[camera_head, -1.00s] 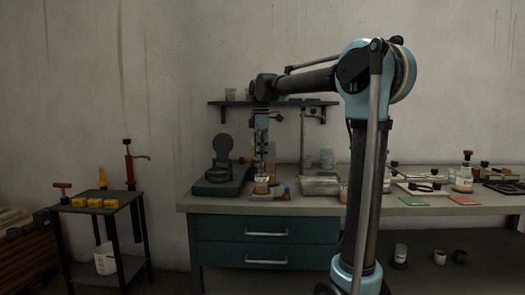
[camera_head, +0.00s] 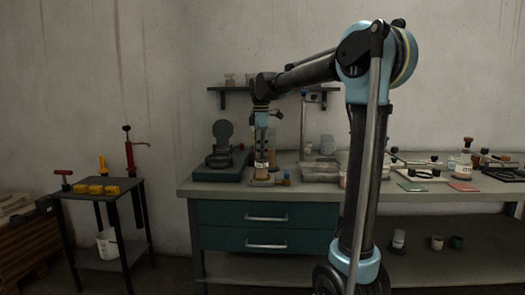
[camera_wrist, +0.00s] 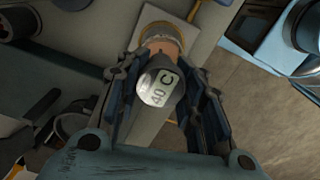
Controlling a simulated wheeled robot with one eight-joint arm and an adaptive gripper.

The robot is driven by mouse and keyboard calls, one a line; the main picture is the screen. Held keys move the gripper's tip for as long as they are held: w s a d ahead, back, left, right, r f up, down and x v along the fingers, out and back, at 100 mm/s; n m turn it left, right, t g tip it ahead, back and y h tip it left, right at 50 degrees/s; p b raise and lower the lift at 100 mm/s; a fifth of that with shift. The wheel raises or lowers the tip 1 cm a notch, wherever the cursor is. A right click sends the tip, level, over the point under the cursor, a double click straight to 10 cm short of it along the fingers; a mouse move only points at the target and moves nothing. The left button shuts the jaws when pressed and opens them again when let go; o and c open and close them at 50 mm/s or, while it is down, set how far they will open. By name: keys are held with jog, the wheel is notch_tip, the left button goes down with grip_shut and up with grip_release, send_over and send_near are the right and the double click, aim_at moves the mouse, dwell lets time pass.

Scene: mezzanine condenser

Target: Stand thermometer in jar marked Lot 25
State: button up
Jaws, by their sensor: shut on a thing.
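My gripper (camera_head: 261,158) points down over the left part of the bench and also shows in the wrist view (camera_wrist: 163,110). It is shut on the thermometer (camera_wrist: 160,85), whose dark head carries a pale face reading "40 C". A small jar (camera_head: 261,174) with pinkish contents stands on the bench directly below my gripper. In the wrist view the jar's amber rim (camera_wrist: 160,30) shows just beyond the thermometer's head. The thermometer's lower end is hidden, so I cannot tell how far it is inside the jar. The jar's lot marking is not readable.
A dark green device (camera_head: 222,168) stands left of the jar, and a small amber item (camera_head: 285,179) stands close on its right. A grey tray (camera_head: 320,172) lies farther right. Other jars (camera_head: 465,165) stand along the bench. A side table (camera_head: 98,194) holds yellow blocks.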

jog(key=o, duration=1.3)
jog(key=shift+c, duration=0.2)
notch_tip(320, 180, up, 12)
jog(key=s+d+f+m+t, duration=0.1)
jog(key=s+d+f+m, duration=0.9)
jog(key=s+d+f, duration=0.5)
jog(key=s+d+f+m, duration=0.3)
jog(key=s+f, duration=0.5)
jog(key=f, duration=0.3)
jog(key=s+d+f+m+t, duration=0.1)
jog(key=s+d+f+m, duration=0.3)
jog(key=f, duration=0.8)
jog(key=s+m, duration=0.2)
jog(key=s, duration=0.2)
jog(key=shift+s+d+m, duration=0.2)
jog(key=shift+s+m, duration=0.1)
jog(key=shift+s, duration=0.05)
